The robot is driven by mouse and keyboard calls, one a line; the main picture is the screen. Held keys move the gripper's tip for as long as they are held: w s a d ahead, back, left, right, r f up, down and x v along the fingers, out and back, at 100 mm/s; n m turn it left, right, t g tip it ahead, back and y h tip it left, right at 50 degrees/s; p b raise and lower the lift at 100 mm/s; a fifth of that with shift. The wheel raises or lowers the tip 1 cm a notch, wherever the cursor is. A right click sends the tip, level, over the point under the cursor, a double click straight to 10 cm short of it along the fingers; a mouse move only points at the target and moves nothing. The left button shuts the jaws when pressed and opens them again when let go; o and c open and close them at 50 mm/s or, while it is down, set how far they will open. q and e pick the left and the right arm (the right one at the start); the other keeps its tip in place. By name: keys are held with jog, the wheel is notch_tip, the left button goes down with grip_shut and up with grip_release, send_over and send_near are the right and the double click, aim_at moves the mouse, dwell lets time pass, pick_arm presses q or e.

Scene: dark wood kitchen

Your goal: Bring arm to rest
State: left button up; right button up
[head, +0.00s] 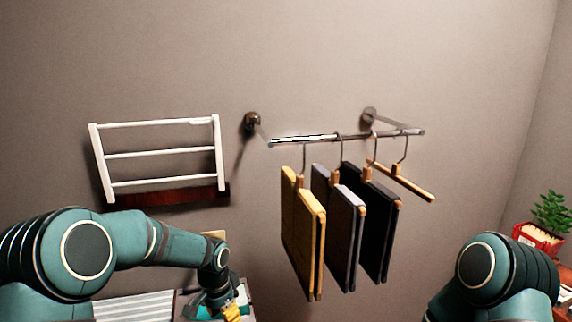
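My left arm reaches in from the left and bends down at the bottom. My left gripper (222,304) is partly visible at the bottom edge, by a small yellow item (232,312); I cannot tell whether it is open or shut. My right arm shows only as a teal joint at the lower right, and its gripper is out of the frame. A metal wall rail (345,137) carries hangers with a yellow cloth (302,235), a grey-purple cloth (337,225) and a black cloth (378,228). A bare wooden hanger (402,182) hangs at the right end.
A white rack (157,155) stands against the wall on a dark wooden shelf (172,195). A striped surface (135,308) lies at the bottom left. A green plant (552,212) and a red box (538,238) are at the right edge. The space below the hanging cloths is clear.

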pick_arm(q)
jog(key=s+d+f+n+h, duration=0.25)
jog(key=s+f, duration=0.25)
jog(key=f, duration=0.5)
jog(key=s+d+f+n+t, duration=0.1)
jog(key=s+f+n, duration=0.2)
jog(key=s, duration=0.4)
jog(key=s+d+f+n+t, duration=0.1)
jog(key=s+f+n, duration=0.3)
jog(key=s, duration=0.4)
jog(key=shift+s+d+f+h+b, duration=0.15)
jog(key=shift+s+d+h+b, duration=0.15)
jog(key=shift+d+h, duration=0.15)
pick_arm(e)
jog(key=shift+w+f, duration=0.45)
